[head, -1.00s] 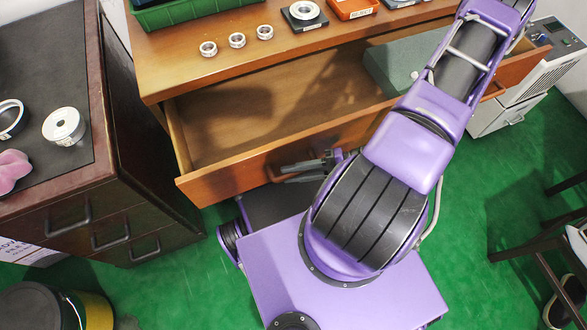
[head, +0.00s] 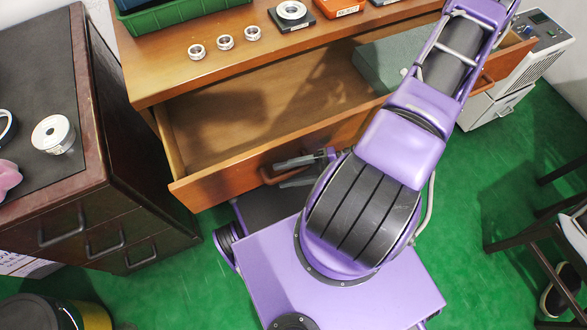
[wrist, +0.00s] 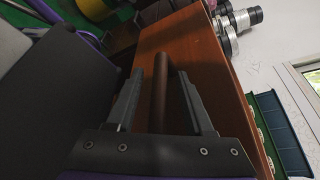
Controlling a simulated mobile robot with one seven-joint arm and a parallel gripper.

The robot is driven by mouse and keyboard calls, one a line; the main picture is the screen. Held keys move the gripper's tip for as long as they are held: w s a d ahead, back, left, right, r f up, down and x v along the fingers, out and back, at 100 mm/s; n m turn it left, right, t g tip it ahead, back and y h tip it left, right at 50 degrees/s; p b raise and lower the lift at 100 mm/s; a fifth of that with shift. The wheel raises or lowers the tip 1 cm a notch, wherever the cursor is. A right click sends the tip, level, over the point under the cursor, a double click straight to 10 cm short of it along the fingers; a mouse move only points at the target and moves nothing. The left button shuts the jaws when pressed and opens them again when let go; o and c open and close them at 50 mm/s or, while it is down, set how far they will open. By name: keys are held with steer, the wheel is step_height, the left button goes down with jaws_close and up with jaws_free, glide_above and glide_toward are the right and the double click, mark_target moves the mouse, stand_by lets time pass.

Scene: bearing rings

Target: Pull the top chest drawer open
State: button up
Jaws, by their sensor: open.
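The wooden chest's top drawer (head: 200,185) stands well open in the head view, its inside showing. A grey box (head: 385,65) lies in its right part. My gripper (head: 277,173) is at the drawer front, in front of its left half, with its fingers open. The brown bar handle (head: 266,173) is partly hidden by the fingers there. In the wrist view, the handle (wrist: 160,105) runs between the two spread fingers of my gripper (wrist: 174,68), and I cannot tell whether either finger touches it. The drawer front also shows there (wrist: 205,60).
Several metal rings (head: 225,42), a green bin (head: 180,14) and small trays stand on the chest top. A dark cabinet (head: 85,220) is close on the left. A white machine (head: 540,35) and a dark chair (head: 540,220) are on the right. Green floor lies between.

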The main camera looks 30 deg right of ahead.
steer(key=v, duration=1.7)
steer(key=shift+d+p, duration=0.15)
steer(key=shift+p, duration=0.3)
steer(key=shift+s+r, duration=0.15)
